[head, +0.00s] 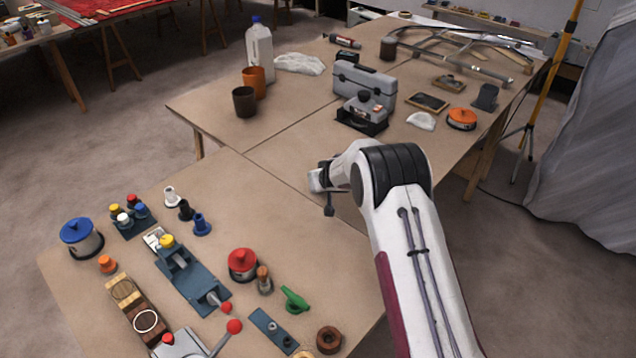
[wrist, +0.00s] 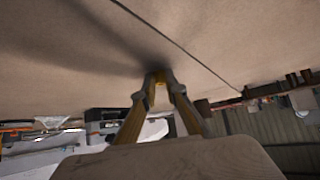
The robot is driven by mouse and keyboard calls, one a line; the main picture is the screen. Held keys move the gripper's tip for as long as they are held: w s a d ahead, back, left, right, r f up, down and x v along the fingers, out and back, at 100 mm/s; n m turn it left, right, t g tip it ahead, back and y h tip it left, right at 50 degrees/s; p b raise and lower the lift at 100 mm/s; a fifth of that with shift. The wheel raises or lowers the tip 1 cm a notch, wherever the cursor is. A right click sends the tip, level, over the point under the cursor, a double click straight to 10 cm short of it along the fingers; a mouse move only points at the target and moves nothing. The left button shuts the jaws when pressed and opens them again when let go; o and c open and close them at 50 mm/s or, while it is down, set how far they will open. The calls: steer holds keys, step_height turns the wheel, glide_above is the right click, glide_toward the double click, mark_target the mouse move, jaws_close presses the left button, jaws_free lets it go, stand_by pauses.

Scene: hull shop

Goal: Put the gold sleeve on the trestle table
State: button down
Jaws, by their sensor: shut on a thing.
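My gripper (head: 328,206) hangs at the end of my white arm, low over the brown tabletop, near the seam between the near and far tops. In the wrist view its two fingers close together at the tips. They are shut on a small gold piece, the gold sleeve (wrist: 158,76), mostly hidden by the fingertips. In the head view I cannot make out the sleeve. The brown trestle table (head: 215,108) spreads under and beyond my gripper, and its bare top fills the upper wrist view. I cannot tell whether the sleeve touches it.
A grey toolbox (head: 365,88), an orange cup (head: 254,80), a dark cup (head: 244,101) and a white jug (head: 260,50) stand farther back. Knobs, a blue clamp fixture (head: 190,278) and a red-topped pot (head: 243,264) crowd the near top. Bare tabletop lies left of my gripper.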

steer(key=shift+f, duration=0.15)
steer(key=c, duration=2)
jaws_free()
steer(key=shift+c, duration=0.2)
steer(key=shift+s+r, duration=0.2)
steer(key=shift+r, duration=0.2)
steer(key=v, duration=1.1)
steer(key=shift+r, duration=0.15)
steer(key=shift+s+d, duration=0.1)
steer(key=shift+s, duration=0.05)
